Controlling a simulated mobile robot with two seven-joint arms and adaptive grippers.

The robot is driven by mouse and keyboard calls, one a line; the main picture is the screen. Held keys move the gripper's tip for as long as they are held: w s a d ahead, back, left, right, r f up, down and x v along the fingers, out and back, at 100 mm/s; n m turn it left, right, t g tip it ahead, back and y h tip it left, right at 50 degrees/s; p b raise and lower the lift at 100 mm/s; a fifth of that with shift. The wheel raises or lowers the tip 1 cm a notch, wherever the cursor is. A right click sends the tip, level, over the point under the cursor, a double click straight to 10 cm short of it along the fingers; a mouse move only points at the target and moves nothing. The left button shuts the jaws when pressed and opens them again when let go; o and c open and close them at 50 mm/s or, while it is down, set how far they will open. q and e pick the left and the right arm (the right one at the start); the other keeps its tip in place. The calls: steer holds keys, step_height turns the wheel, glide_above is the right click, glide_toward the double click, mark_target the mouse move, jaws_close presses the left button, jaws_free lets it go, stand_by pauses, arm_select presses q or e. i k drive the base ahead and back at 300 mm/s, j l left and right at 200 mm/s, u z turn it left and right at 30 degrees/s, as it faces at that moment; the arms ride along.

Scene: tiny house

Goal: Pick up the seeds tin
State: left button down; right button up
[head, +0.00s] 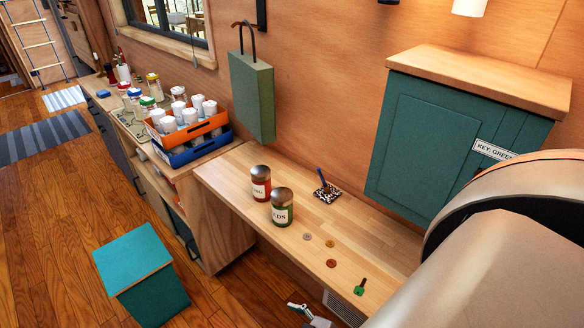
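A green tin with a silver lid (281,207) stands upright on the light wooden counter; its white label shows letters ending in "DS". A red tin with a similar lid (261,184) stands just behind it to the left; its label is too small to read surely. Both tins stand free of any gripper. My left gripper is not seen.
Coloured discs (330,263) and a green key (360,287) lie right of the tins. A patterned holder (327,192) stands behind. A teal cabinet (430,135) hangs above the right side. A teal stool (134,262) stands on the floor. Orange and blue crates (193,147) stand left.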

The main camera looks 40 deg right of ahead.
mark_target(282, 198)
steer(key=k+l+z, duration=0.2)
steer(key=z, duration=0.2)
steer(key=k+l+z, duration=0.35)
steer(key=i+j, duration=0.1)
steer(key=j, duration=0.35)
steer(key=i+j, duration=0.1)
steer(key=j, duration=0.35)
steer(key=i+j, duration=0.15)
steer(key=j, duration=0.25)
steer(key=j+z, duration=0.7)
steer(key=i, duration=0.05)
